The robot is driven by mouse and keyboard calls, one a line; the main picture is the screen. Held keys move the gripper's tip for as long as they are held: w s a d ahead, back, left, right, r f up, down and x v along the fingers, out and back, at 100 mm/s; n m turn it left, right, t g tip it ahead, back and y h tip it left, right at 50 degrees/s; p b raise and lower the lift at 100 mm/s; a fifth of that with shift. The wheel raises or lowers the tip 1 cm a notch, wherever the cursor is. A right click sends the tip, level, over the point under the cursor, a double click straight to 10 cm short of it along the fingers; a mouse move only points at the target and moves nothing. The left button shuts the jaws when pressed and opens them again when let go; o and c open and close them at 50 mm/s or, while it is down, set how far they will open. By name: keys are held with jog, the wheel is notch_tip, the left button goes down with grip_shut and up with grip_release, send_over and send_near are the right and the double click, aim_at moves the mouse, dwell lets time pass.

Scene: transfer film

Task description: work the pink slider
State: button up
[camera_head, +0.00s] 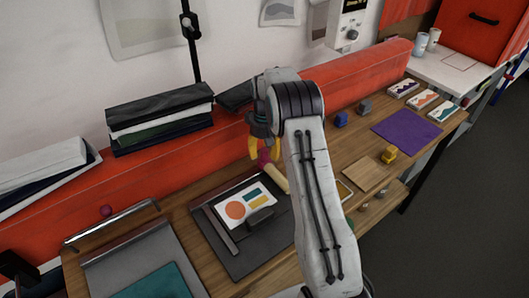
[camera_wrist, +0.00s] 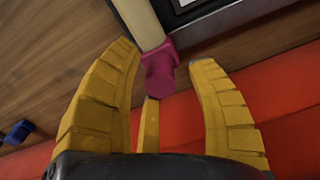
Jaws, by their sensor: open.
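A pink knob (camera_head: 264,157) sits at the end of a cream bar (camera_head: 274,179) by the back of the dark board; I take it for the pink slider. In the wrist view the pink knob (camera_wrist: 160,74) is between my spread yellow fingers, with the cream bar (camera_wrist: 141,22) running up from it. My gripper (camera_head: 254,150) is open around the knob; it also shows in the wrist view (camera_wrist: 165,56). A gap shows between the knob and the two outer fingers. I cannot tell whether the third, middle finger touches it.
A dark board with a printed card (camera_head: 248,203) lies just in front. A red ledge (camera_head: 190,165) runs behind the bench. Another small dark pink ball (camera_head: 106,210) is at the left by a metal bar. Blue (camera_head: 341,119) and yellow (camera_head: 388,155) blocks stand to the right.

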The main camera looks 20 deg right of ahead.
jog(key=shift+f, duration=0.6)
jog(key=shift+c, duration=0.4)
grip_shut()
